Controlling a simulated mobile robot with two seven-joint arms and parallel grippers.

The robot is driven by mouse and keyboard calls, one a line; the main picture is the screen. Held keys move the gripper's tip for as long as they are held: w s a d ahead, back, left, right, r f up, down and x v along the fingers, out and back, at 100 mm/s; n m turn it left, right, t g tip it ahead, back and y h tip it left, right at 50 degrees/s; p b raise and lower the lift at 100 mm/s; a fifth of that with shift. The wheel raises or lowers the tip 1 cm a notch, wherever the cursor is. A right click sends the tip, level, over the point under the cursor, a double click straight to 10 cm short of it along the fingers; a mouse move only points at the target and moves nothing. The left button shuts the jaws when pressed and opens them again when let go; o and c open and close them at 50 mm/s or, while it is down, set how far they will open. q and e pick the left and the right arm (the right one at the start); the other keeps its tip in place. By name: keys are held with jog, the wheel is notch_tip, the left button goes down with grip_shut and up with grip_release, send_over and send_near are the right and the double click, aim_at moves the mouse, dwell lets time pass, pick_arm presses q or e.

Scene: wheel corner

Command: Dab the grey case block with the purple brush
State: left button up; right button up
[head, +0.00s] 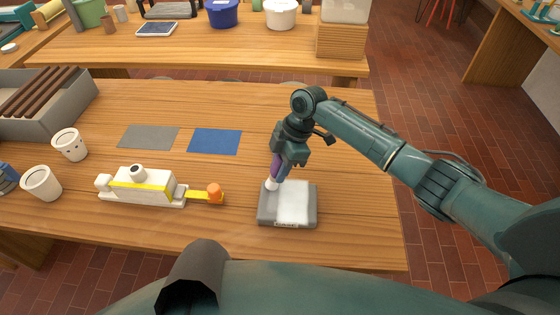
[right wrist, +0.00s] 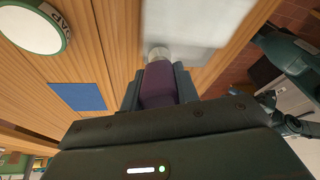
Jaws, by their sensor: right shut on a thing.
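My right gripper (head: 278,160) is shut on the purple brush (head: 275,170) and points it down. The brush has a pale tip, and its purple handle also shows between the fingers in the right wrist view (right wrist: 158,85). The grey case block (head: 288,221) lies flat on the table near the front right, with a large white top face. The brush tip is at the block's far left corner in the head view. I cannot tell whether it touches. The block's white face is blurred in the right wrist view (right wrist: 195,22). My left gripper is not in view.
A white toy-like device (head: 140,187) with a yellow stripe and orange knob lies left of the block. Grey (head: 149,137) and blue (head: 215,141) mats lie behind. Two white cups (head: 41,183) and a grey crate (head: 75,103) stand at left. The table's right edge is close.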

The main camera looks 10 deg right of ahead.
jog(key=shift+s+a+p, duration=0.15)
jog(key=shift+s+p, duration=0.15)
jog(key=shift+s, duration=0.1)
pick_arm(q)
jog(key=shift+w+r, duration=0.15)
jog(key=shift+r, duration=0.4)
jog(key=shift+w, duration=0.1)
pick_arm(e)
jog(key=shift+f, duration=0.1)
jog(key=shift+w+d+b, duration=0.35)
jog(key=shift+w+b, duration=0.3)
jog(key=shift+w, duration=0.2)
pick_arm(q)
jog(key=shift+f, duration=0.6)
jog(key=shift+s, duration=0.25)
pick_arm(e)
jog(key=shift+s+a+r, duration=0.1)
jog(key=shift+r, duration=0.1)
jog(key=shift+s+a+p, duration=0.25)
jog(key=shift+s+p, duration=0.45)
jog(key=shift+p, duration=0.1)
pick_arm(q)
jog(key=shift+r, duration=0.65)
pick_arm(e)
jog(key=shift+f, duration=0.1)
